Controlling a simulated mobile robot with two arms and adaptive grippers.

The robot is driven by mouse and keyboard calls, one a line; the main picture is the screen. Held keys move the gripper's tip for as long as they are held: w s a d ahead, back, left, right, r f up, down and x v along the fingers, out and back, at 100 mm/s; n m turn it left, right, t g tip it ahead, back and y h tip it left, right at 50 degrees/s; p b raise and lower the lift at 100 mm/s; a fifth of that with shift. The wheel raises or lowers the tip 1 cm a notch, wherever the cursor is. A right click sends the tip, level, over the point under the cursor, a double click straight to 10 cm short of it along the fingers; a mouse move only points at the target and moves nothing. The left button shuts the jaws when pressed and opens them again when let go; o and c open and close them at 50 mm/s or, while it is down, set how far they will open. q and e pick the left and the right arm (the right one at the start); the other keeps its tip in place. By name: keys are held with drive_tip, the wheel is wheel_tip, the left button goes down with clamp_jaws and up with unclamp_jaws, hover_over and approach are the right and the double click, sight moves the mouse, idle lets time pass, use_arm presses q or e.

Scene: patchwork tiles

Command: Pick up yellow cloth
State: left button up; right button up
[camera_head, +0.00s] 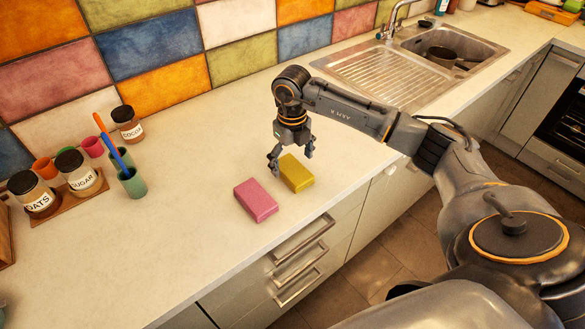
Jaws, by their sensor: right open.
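The yellow cloth (297,174) is a small block-shaped piece lying flat on the pale counter near its front edge. A pink block of the same kind (256,200) lies just left of it. My right gripper (290,163) points down with its fingers spread, just above and at the left end of the yellow cloth. Its fingers partly cover that end, and I cannot tell whether they touch it. The gripper is open and holds nothing. My left gripper is not in view.
Jars labelled oats, sugar and cocoa (127,124) stand at the left, with a green cup (132,182) holding utensils. A sink (445,50) with a pan is at the back right. Drawers (300,255) are below the front edge. The counter's middle is clear.

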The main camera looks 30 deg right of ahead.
drive_tip(key=shift+f, duration=1.35)
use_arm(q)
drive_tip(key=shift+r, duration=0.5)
use_arm(e)
drive_tip(key=c, duration=1.1)
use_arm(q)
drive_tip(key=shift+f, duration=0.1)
use_arm(e)
drive_tip(key=shift+r, duration=0.1)
drive_tip(key=shift+r, duration=0.2)
wheel_tip(320, 180, up, 2)
drive_tip(key=shift+d+r+b, duration=0.1)
drive_tip(key=shift+r+b, duration=0.1)
drive_tip(key=shift+b, duration=0.85)
drive_tip(key=s+r, duration=0.1)
drive_tip(key=r, duration=0.1)
drive_tip(key=s+a+r+b, duration=0.1)
drive_tip(key=s+r, duration=0.3)
drive_tip(key=shift+a, duration=0.2)
use_arm(q)
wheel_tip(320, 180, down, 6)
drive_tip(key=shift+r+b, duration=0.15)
drive_tip(key=shift+b, duration=1.1)
use_arm(e)
drive_tip(key=s+a+r, duration=0.2)
drive_tip(key=s+r, duration=0.2)
drive_tip(key=s, duration=0.4)
drive_tip(key=shift+s+a, duration=0.3)
